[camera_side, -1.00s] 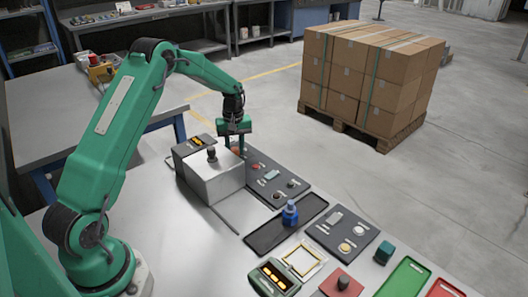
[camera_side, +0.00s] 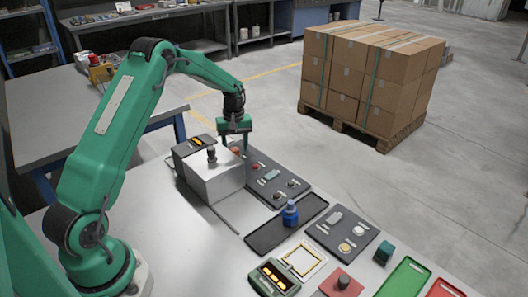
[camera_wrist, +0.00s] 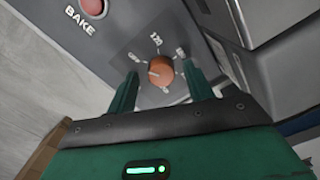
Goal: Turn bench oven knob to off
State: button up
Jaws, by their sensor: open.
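The orange oven knob (camera_wrist: 161,71) sits on a grey dial panel in the wrist view, ringed by printed marks; one at its upper left seems to read OFF. A short pale mark shows on the knob's left part. My gripper (camera_wrist: 160,72) is open, its green fingers on either side of the knob, with gaps visible. In the side view my gripper (camera_side: 235,143) is low over the dark control panel (camera_side: 264,167) beside the metal box, with the orange knob (camera_side: 235,150) between its fingers.
A red button (camera_wrist: 93,6) labelled BAKE is near the knob. The metal box (camera_side: 212,178) with a dark knob stands close to my gripper. A blue bottle (camera_side: 290,213) stands in a black tray (camera_side: 262,240). Stacked cartons (camera_side: 370,75) stand on the floor beyond.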

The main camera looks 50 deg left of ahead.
aim_at(236, 149)
notch_tip(236, 149, up, 7)
jog(key=shift+w+r, duration=0.15)
dwell(0.4)
jog(key=shift+d+r, duration=0.25)
jog(key=shift+r, duration=0.2)
jog(key=s+d+r+m+t, duration=0.3)
jog(key=s+d+r+m, duration=0.3)
jog(key=s+d+r, duration=0.65)
jog(key=s+d+r+m+t, duration=0.1)
jog(key=s+d+m, duration=0.2)
jog(key=s, duration=0.5)
jog(key=s+d+r+m+t, duration=0.1)
jog(key=s+d+m+t, duration=0.1)
jog(key=s+d+m, duration=0.2)
jog(key=s+d, duration=0.1)
jog(key=s, duration=0.2)
jog(key=shift+s+d, duration=0.2)
jog(key=shift+s, duration=0.2)
